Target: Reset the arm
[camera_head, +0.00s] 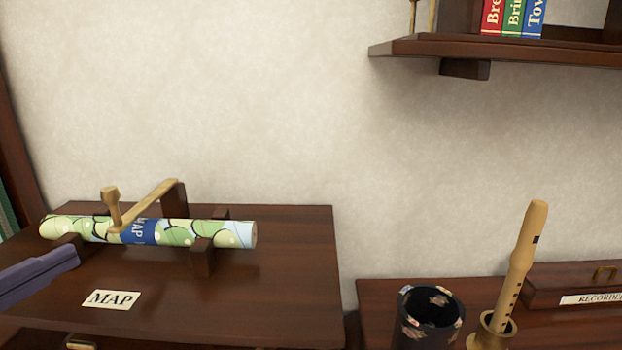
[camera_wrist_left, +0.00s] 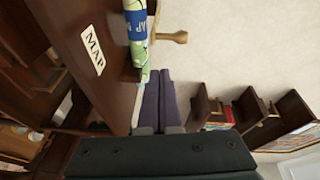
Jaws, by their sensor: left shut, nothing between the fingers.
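My left gripper (camera_head: 74,254) enters the head view at the left edge, with its purple-grey fingers together and nothing between them. Its fingers also show in the left wrist view (camera_wrist_left: 159,76), side by side. The rolled map (camera_head: 180,234), green and pale with a blue band, lies level across dark wooden supports (camera_head: 203,258) on the shelf top. A light wooden arm with a knob (camera_head: 112,200) reaches over the map. The fingertips appear in front of the map's left part, and I cannot tell the exact gap. My right gripper is not in view.
A MAP label (camera_head: 111,299) lies on the dark wooden shelf top (camera_head: 270,290). At right stand a dark patterned cup (camera_head: 430,318), an upright recorder (camera_head: 522,255) in a holder and a wooden box (camera_head: 580,280). A wall shelf (camera_head: 420,47) holds books (camera_head: 513,18). The wall between is bare.

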